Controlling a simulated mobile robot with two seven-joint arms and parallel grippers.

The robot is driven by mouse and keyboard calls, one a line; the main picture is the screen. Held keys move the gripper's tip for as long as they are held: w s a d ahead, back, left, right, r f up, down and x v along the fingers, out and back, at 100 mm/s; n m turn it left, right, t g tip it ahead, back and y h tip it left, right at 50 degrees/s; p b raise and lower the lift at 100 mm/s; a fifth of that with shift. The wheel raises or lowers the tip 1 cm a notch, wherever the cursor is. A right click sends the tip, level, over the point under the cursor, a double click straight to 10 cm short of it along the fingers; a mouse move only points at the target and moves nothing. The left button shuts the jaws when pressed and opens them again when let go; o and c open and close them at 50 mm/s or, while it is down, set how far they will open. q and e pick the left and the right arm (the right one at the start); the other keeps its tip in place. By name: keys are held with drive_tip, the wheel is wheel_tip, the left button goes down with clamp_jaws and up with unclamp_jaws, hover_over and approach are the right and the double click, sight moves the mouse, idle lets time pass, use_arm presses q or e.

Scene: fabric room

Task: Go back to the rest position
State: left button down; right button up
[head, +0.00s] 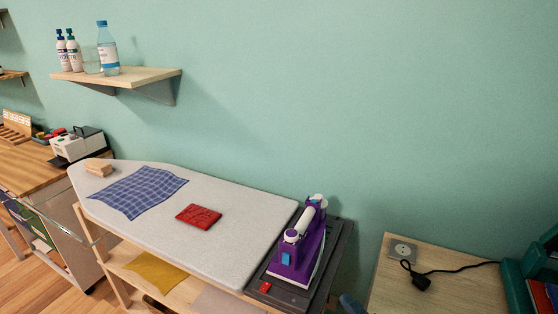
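Neither of my grippers is clearly seen in the head view. An ironing board (240,220) with a pale cover stands against the wall. A blue checked cloth (138,190) lies flat on its left part, and a folded red cloth (198,214) lies near its middle. A purple and white iron (300,245) stands on the dark rest (338,243) at the board's right end. A small wooden block (98,167) lies at the board's left tip.
A wall shelf (150,75) holds bottles. A wooden table (440,292) at right bears a socket (403,250) and a black plug with its cord (422,283). A yellow cloth (155,270) lies below the board. A workbench (25,170) with a white machine (78,146) stands left.

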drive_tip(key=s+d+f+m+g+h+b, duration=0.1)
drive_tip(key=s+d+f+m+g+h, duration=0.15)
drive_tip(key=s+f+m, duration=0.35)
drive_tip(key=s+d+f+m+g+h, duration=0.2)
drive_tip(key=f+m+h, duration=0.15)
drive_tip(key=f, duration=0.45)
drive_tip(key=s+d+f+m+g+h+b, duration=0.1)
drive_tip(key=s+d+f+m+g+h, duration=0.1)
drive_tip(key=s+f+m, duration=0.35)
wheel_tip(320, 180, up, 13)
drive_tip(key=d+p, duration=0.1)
drive_tip(key=p, duration=1.7)
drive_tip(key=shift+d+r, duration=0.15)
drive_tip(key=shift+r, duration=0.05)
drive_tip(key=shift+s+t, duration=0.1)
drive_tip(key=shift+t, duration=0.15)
